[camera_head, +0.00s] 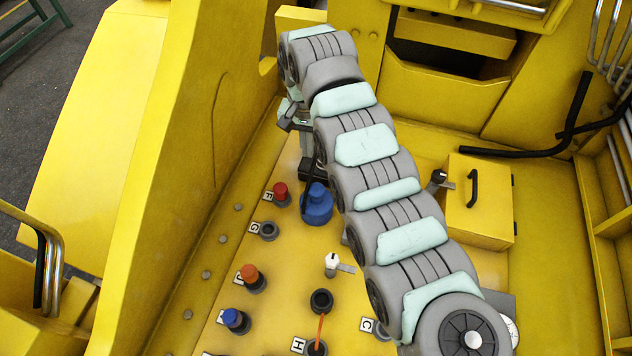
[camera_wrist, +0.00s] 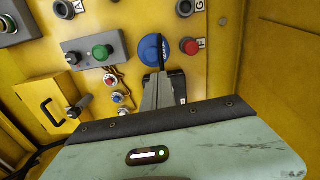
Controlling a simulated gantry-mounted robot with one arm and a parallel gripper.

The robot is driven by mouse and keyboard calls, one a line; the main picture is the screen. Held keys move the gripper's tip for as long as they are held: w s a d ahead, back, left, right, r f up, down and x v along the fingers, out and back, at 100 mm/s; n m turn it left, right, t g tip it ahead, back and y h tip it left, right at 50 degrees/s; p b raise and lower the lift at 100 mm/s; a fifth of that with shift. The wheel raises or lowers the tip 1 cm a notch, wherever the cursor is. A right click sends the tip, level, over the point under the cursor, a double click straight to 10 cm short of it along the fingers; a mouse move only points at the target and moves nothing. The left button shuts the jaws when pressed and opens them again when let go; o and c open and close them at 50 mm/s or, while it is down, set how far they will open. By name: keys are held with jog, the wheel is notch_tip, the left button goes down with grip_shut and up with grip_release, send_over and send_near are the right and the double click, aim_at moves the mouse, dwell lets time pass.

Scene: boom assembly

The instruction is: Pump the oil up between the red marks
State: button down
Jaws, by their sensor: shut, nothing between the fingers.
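My gripper (camera_wrist: 162,72) is shut with nothing between its fingers. In the wrist view its tips overlap the lower part of a round blue part (camera_wrist: 148,48) on the yellow panel; I cannot tell whether they touch it. A white dial edge (camera_head: 511,332) shows at the lower right, mostly covered by my arm. I can read no oil level or red marks, and I cannot identify the pump for certain.
A red button (camera_head: 281,191), an orange knob (camera_head: 250,275) and a blue button (camera_head: 233,319) line the panel's left side. A yellow box with a black handle (camera_head: 480,200) stands at the right. A green button (camera_wrist: 101,53) shows in the wrist view. High yellow walls enclose the panel.

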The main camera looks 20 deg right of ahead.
aim_at(316, 187)
jog(key=shift+s+d+r+m, duration=0.15)
jog(key=shift+s+d+m, duration=0.25)
jog(key=shift+s+d, duration=0.35)
jog(key=shift+w, duration=0.1)
notch_tip(316, 187, down, 13)
jog(key=p, duration=0.2)
jog(key=shift+f+p, duration=0.2)
jog(key=shift+p, duration=0.2)
jog(key=shift+f, duration=0.3)
jog(key=shift+f+b, duration=0.3)
jog(key=shift+f, duration=1.15)
